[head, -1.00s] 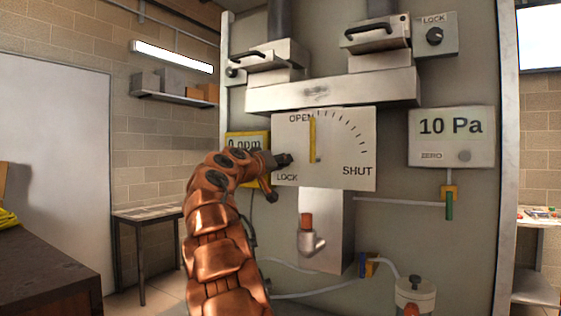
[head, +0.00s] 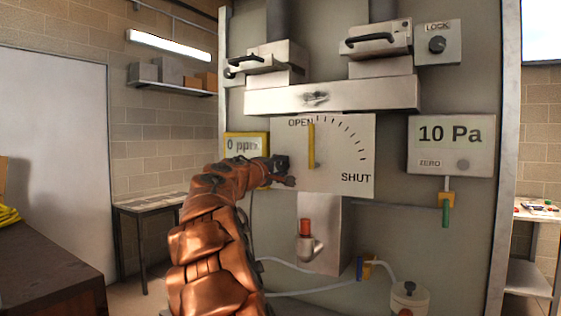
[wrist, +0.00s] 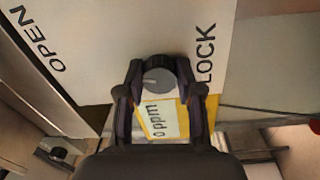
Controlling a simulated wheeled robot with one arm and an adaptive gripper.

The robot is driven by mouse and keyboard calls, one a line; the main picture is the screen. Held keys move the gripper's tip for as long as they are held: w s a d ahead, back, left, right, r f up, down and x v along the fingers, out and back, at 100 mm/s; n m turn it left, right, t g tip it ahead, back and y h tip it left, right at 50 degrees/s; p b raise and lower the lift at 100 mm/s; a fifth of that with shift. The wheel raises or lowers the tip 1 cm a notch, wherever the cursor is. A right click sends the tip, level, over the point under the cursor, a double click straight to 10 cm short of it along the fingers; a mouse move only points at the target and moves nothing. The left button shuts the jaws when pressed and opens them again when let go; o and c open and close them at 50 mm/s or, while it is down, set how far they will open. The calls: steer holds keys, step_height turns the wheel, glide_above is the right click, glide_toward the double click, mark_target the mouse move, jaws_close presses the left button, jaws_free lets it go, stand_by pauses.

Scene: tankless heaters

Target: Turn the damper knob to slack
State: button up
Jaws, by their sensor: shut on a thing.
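The damper plate (head: 345,180) is a pale panel with a yellow pointer (head: 311,146) standing upright near OPEN and a tick scale running to SHUT. The damper knob (wrist: 158,78) is a small round grey knob beside the word LOCK in the wrist view. My gripper (wrist: 158,72) is shut on it, with one dark finger on each side. In the head view my gripper (head: 281,172) is at the plate's left edge. There it hides the LOCK label and most or all of the knob.
A yellow-framed ppm meter (head: 246,146) is close behind my gripper. A 10 Pa gauge (head: 451,146) is to the right, and another lock knob (head: 437,45) is at the top right. A red-tipped fitting (head: 305,228) and hoses are below the plate.

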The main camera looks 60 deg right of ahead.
steer(key=shift+r+n+p, duration=0.1)
steer(key=shift+n+p, duration=0.45)
steer(key=shift+n, duration=0.35)
steer(key=o, duration=1.2)
steer(key=shift+c, duration=0.2)
steer(key=shift+a, duration=0.1)
steer(key=a, duration=1.1)
steer(key=shift+s+a+f, duration=0.3)
steer(key=shift+a+f, duration=0.05)
steer(key=shift+a, duration=0.05)
steer(key=shift+s, duration=0.1)
